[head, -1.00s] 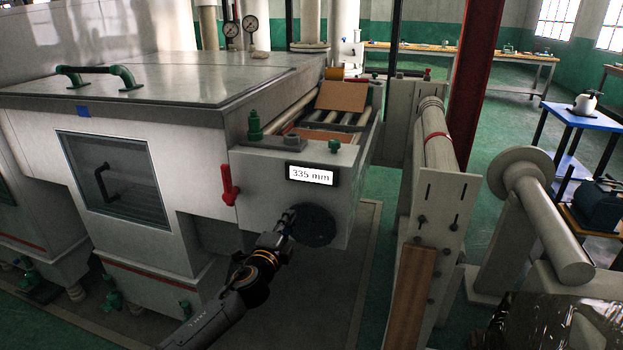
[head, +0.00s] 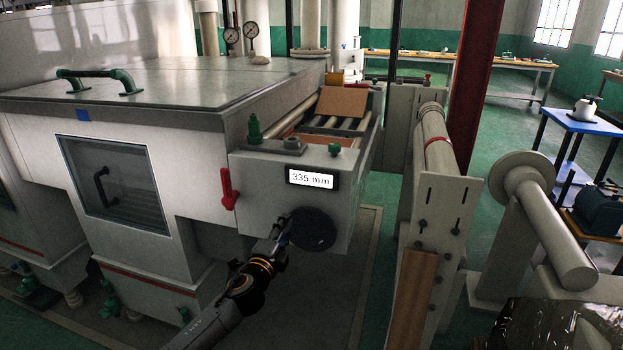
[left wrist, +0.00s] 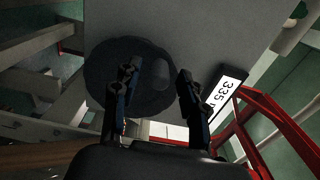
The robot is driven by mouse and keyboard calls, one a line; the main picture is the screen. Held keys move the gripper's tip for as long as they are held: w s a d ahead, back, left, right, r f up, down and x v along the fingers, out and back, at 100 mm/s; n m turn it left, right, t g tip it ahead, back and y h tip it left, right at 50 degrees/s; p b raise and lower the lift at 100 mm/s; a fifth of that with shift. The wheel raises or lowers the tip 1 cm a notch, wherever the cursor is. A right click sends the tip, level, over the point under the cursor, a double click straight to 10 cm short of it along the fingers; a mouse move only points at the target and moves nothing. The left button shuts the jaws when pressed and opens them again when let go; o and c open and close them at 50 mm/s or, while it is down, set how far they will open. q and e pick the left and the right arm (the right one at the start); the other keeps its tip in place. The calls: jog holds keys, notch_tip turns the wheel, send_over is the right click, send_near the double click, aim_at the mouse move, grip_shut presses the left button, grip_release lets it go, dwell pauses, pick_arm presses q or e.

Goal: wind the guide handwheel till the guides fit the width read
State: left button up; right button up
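The guide handwheel (head: 314,230) is a dark disc on the front face of the grey machine housing, below the width display. It also shows as a dark disc in the left wrist view (left wrist: 100,82). The display (head: 311,178) reads 335 mm; it shows at an angle in the left wrist view (left wrist: 231,90). My left gripper (head: 283,222) is at the wheel's left edge. In the left wrist view its two fingers (left wrist: 157,85) stand apart in front of the disc, with nothing seen held between them. Whether they touch the wheel is unclear. My right gripper is not seen.
A red lever (head: 228,188) is on the housing left of the display. A green knob (head: 334,149) sits on the housing top. A roller stand (head: 432,220) stands to the right, with a strip of floor between. A shiny wrapped item (head: 540,325) is at bottom right.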

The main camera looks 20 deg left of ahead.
pick_arm(q)
jog(key=s+p, duration=0.1)
jog(key=s, duration=0.6)
jog(key=shift+p, duration=0.4)
jog(key=shift+a, duration=0.1)
